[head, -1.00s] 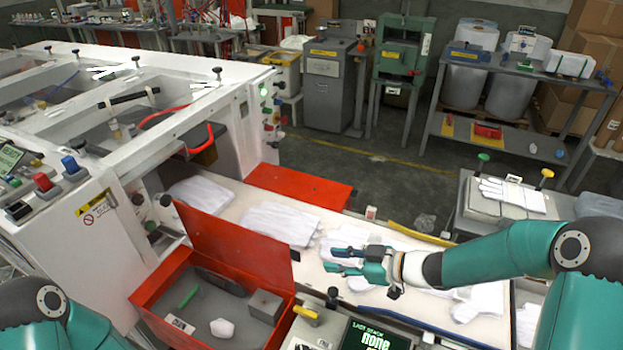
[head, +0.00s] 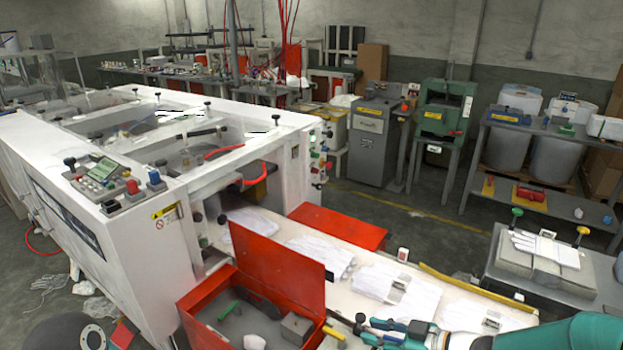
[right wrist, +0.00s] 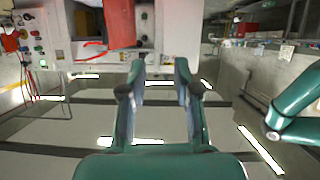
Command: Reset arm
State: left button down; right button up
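My right gripper (head: 372,328) shows at the bottom of the head view, low over the near side of the belt table, by the red box. In the right wrist view its two fingers (right wrist: 158,90) stand apart with nothing between them. My left gripper is not in the head view; only a rounded dark part of that arm shows at the bottom left. White gloves (head: 320,255) lie flat in several stacks along the white belt table (head: 290,228).
An open red box (head: 205,290) with its lid up stands beside the belt, holding a green-handled tool and a grey block. The white machine (head: 130,235) fills the left. A grey bench (head: 548,278) stands at right. The floor behind the belt is free.

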jog(key=s+a+f+m+g+h, duration=0.1)
jog(key=s+a+f+m, duration=0.15)
jog(key=f, duration=0.25)
jog(key=s+a+f+m+h+b, duration=0.1)
jog(key=s+f+m, duration=0.2)
jog(key=f, duration=0.3)
jog(key=s+a+f+m+g+h, duration=0.1)
jog(key=s+a+f+m, duration=0.15)
jog(key=f, duration=0.25)
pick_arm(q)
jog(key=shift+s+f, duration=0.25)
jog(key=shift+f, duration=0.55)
pick_arm(e)
jog(key=s+d+f+m+g+h, duration=0.2)
jog(key=s+f+m, duration=0.1)
jog(key=s, duration=0.5)
jog(key=s+d+f+m+g+h, duration=0.2)
jog(key=s+f+g, duration=0.1)
jog(key=s+f, duration=0.3)
jog(key=shift+s+d+m, duration=0.15)
jog(key=shift+s+m, duration=0.25)
jog(key=shift+s, duration=0.8)
